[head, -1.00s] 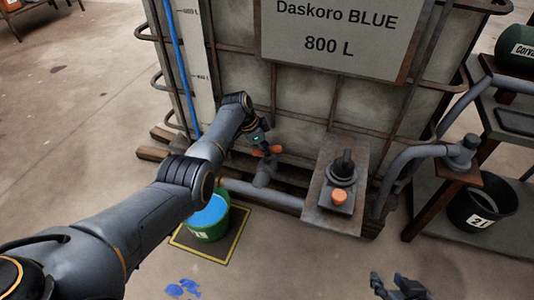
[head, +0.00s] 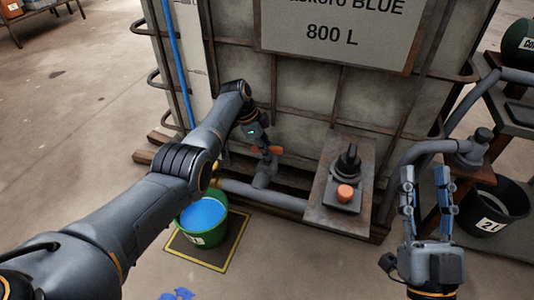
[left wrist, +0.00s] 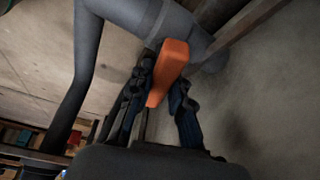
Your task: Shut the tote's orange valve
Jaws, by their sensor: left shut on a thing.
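The tote (head: 300,100) is a caged pale tank with a sign reading 800 L. Its orange valve handle (head: 276,150) sits low at the front on a grey pipe (head: 263,172). My left gripper (head: 268,150) is at the handle. In the left wrist view the orange handle (left wrist: 169,70) stands between the two fingers of my left gripper (left wrist: 160,105), which is shut on it. My right gripper (head: 426,185) is at the lower right, its fingers apart and empty, away from the valve.
A green bucket (head: 207,238) of blue liquid stands on a yellow-edged mat (head: 240,235) below the pipe. A panel with a black knob (head: 348,160) and orange button (head: 345,193) stands right of the valve. A black bucket (head: 510,205) is at right. Blue spills mark the floor.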

